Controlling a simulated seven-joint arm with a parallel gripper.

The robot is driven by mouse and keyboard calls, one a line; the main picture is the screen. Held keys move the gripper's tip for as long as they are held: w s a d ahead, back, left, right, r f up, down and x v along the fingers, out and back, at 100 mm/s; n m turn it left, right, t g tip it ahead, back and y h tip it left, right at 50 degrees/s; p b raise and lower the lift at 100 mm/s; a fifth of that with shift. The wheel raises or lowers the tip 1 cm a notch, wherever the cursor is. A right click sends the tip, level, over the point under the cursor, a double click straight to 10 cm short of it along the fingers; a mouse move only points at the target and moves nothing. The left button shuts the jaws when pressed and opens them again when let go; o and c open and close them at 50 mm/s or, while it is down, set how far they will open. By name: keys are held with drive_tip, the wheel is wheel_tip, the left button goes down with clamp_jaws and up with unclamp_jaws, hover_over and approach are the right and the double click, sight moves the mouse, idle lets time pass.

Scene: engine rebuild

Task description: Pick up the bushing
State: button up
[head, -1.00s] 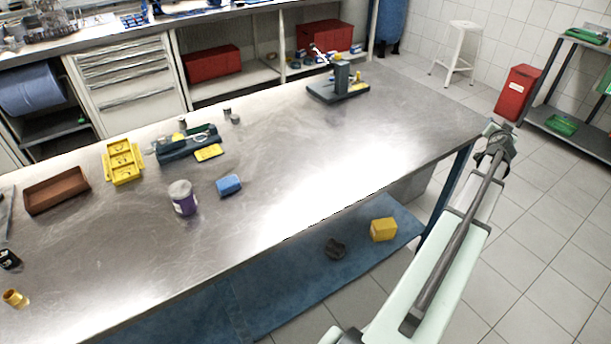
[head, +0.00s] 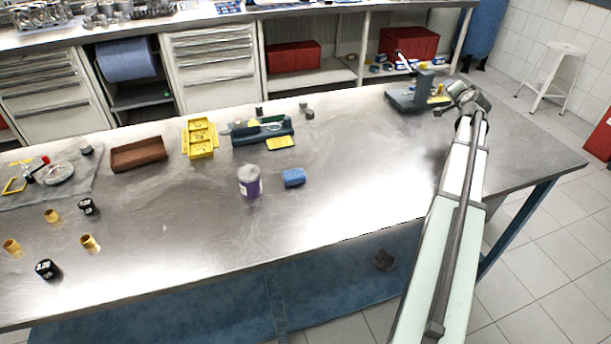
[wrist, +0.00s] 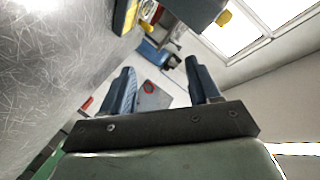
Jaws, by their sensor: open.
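Several small brass-coloured cylinders, which look like bushings, stand or lie at the left of the steel table in the head view. One bushing (head: 90,243) lies nearest the middle, another bushing (head: 51,215) is behind it, and a third bushing (head: 12,248) is at the far left. I cannot tell which one the task means. My gripper shows in the wrist view (wrist: 163,85) with its two fingers wide apart and nothing between them. In the head view my arm reaches over the table's right end, far from the bushings, and the fingertips cannot be made out.
Black sockets (head: 47,269) sit among the bushings. A brown tray (head: 138,160), a yellow tray (head: 200,152), a purple-labelled can (head: 249,187) and a blue block (head: 294,177) stand mid-table. A grey press-like stand (head: 418,92) is near my arm. The table's front middle is clear.

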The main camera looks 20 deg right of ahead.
drive_tip(key=w+a+g+y, duration=0.1)
drive_tip(key=w+a+y, duration=0.3)
drive_tip(key=a, duration=1)
drive_tip(key=w+a+y, duration=0.2)
drive_tip(key=w+a, duration=0.5)
drive_tip(key=a, duration=0.7)
drive_tip(key=w+a+g+y, duration=0.1)
drive_tip(key=w+a+y, duration=0.3)
drive_tip(key=a, duration=1)
drive_tip(key=a+g+y, duration=0.1)
drive_tip(key=a+g, duration=0.1)
drive_tip(key=a, duration=1.5)
drive_tip(key=m+g, duration=0.1)
drive_tip(key=g, duration=0.9)
approach(86, 238)
drive_tip(key=shift+x, duration=4.45)
